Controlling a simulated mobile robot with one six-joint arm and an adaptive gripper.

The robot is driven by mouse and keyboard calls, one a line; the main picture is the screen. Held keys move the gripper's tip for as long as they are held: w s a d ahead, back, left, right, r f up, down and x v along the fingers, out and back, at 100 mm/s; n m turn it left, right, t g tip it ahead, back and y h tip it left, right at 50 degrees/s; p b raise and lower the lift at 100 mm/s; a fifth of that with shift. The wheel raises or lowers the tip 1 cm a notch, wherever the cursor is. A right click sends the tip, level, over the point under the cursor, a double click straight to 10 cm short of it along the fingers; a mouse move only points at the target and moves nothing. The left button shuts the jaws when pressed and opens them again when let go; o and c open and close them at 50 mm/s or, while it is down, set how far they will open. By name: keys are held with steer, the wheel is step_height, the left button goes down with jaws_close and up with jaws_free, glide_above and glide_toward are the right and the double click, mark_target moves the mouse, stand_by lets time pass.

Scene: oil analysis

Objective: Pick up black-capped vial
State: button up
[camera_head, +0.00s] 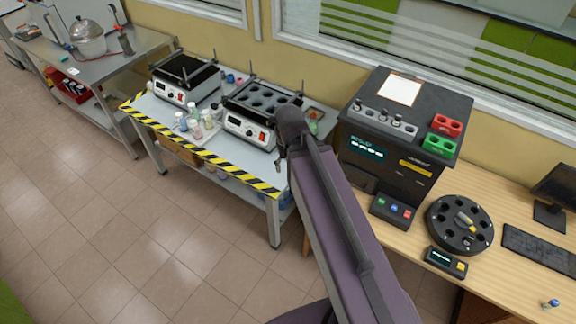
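A cluster of small vials with caps of different colours (196,128) stands on a pale tray (209,141) on the metal bench. A dark-capped vial (216,110) seems to stand at the right of this cluster, but it is too small to be sure. Several small dark-topped pieces also stand in a grey rack on the black analyser (373,151); I cannot tell whether they are vials. My arm reaches up from the bottom centre to the bench's right part.
Two heater units, one at left (172,91) and one with round holes (247,128), stand on the metal bench with striped edge (240,181). The wooden desk (480,283) holds a black carousel (438,238), small control boxes and a keyboard (541,250). The tiled floor (130,240) at left is clear.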

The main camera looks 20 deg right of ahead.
steer(key=shift+a, duration=0.1)
stand_by(0.3)
step_height(320, 180, down, 19)
steer(key=b, duration=1.8)
steer(key=shift+r+b, duration=0.2)
steer(key=shift+b, duration=0.1)
steer(key=shift+c, duration=1)
steer(key=shift+a, duration=0.1)
